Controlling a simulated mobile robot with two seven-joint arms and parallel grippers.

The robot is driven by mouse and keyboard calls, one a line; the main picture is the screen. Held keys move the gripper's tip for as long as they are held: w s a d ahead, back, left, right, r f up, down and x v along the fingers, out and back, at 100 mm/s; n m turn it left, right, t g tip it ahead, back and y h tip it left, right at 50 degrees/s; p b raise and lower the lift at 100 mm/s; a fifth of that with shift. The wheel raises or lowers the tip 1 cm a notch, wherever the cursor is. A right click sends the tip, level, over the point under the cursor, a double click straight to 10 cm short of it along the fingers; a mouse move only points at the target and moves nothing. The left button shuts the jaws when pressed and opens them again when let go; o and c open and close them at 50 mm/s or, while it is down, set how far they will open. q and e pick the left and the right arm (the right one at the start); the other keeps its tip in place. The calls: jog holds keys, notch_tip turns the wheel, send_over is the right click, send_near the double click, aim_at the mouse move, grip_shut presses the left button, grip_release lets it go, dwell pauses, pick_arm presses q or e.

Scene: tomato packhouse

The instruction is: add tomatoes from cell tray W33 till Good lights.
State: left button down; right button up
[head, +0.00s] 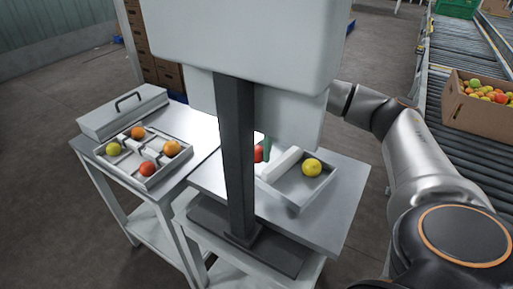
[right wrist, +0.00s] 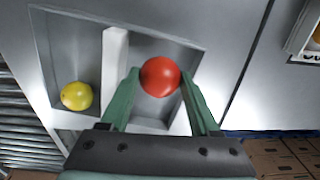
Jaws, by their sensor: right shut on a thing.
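My right gripper (right wrist: 160,90) is shut on a red tomato (right wrist: 160,76) between its green fingers. In the right wrist view they are over one compartment of a grey tray (right wrist: 65,40); I cannot tell whether the tomato touches its floor. A yellow tomato (right wrist: 76,96) lies across the white divider (right wrist: 115,62). In the head view this tray (head: 290,184) is on the right table, and a pillar and screen housing partly hide the gripper and red tomato (head: 259,154). A cell tray (head: 170,173) at left holds yellow, orange and red tomatoes. No W33 label is readable. My left gripper is out of view.
A grey housing (head: 240,40) on a dark pillar (head: 240,160) blocks the middle of the head view. A grey lidded box (head: 122,112) with a handle stands behind the cell tray. A carton of tomatoes (head: 475,121) sits on the roller conveyor (head: 455,60) at right.

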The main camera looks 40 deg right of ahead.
jog(key=shift+f, duration=0.7)
dwell(0.7)
jog(key=o, duration=1)
jog(key=c, duration=0.3)
jog(key=shift+c, duration=0.2)
